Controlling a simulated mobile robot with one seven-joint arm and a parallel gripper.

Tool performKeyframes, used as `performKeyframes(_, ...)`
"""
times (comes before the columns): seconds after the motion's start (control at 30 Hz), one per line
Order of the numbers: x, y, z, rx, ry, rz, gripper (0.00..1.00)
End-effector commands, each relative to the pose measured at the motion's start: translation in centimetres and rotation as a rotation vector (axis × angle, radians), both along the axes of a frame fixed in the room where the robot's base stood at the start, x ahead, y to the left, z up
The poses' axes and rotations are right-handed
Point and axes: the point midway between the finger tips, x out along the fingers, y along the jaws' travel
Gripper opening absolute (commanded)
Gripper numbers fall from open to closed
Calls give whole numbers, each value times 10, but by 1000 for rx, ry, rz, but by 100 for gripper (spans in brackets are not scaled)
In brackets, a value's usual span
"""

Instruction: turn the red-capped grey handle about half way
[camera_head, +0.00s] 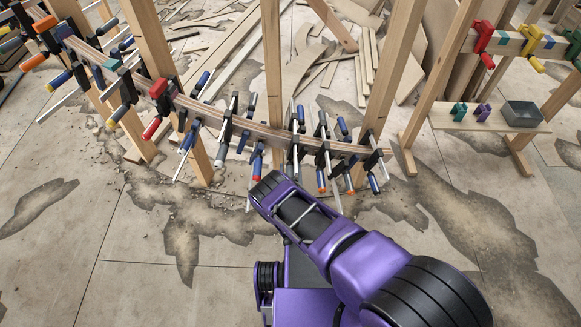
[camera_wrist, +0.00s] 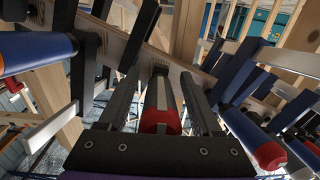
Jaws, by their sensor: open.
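The red-capped grey handle (camera_wrist: 161,100) shows in the middle of the wrist view. Its grip has dark and light grey stripes, and its red cap faces my gripper's palm. My gripper (camera_wrist: 160,80) is open, with one dark finger on each side of the handle. I cannot tell whether either finger touches it. In the head view my gripper (camera_head: 264,187) is low, at the near side of the curved wooden stringer (camera_head: 262,133). I cannot pick out the handle there among the crowded clamps.
Wooden posts (camera_head: 272,70) hold the stringer. A low bench (camera_head: 480,118) with a grey tray (camera_head: 522,113) stands right. The near floor is clear.

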Motion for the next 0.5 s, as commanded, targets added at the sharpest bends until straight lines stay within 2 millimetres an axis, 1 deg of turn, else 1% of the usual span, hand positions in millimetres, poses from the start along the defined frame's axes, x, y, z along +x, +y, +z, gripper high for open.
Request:
performKeyframes(0.13,0,0,0,0,0,0,66)
performKeyframes(0.5,0,0,0,0,0,0,0)
